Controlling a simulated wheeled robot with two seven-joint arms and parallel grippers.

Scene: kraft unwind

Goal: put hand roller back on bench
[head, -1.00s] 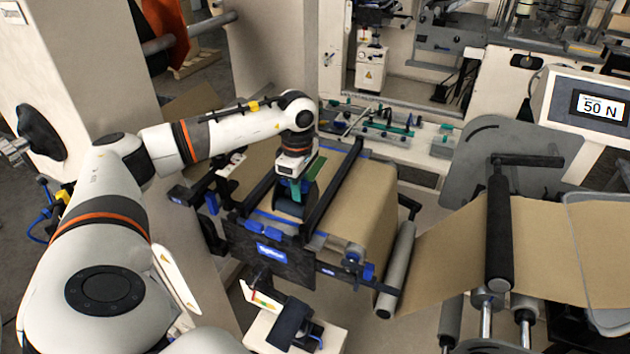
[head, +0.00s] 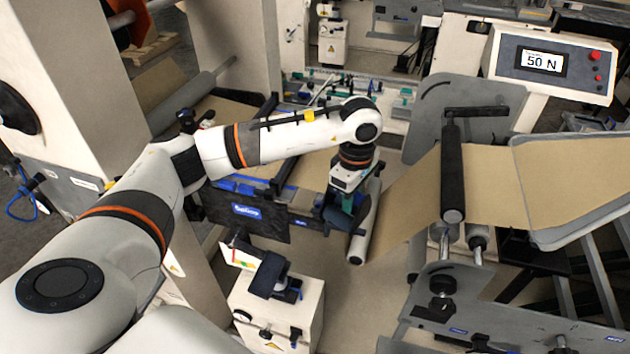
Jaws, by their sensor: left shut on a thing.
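My left gripper (head: 343,210) is pointed down and shut on the hand roller (head: 338,221), a dark, small tool mostly hidden by the jaws. It is at the right end of the splicing bench (head: 247,217), which has a black front plate and blue clamps. The grey guide roller (head: 367,225) of the paper line is just right of the gripper. I cannot tell whether the hand roller touches anything. My left forearm covers much of the bench top. My right gripper is not in view.
Brown paper web (head: 408,192) runs up to the right past a black roller (head: 452,170). A white cabinet (head: 270,318) with a black pad stands below the bench. A display box (head: 550,62) reads 50 N. Bare floor shows between the cabinet and the right-hand frame.

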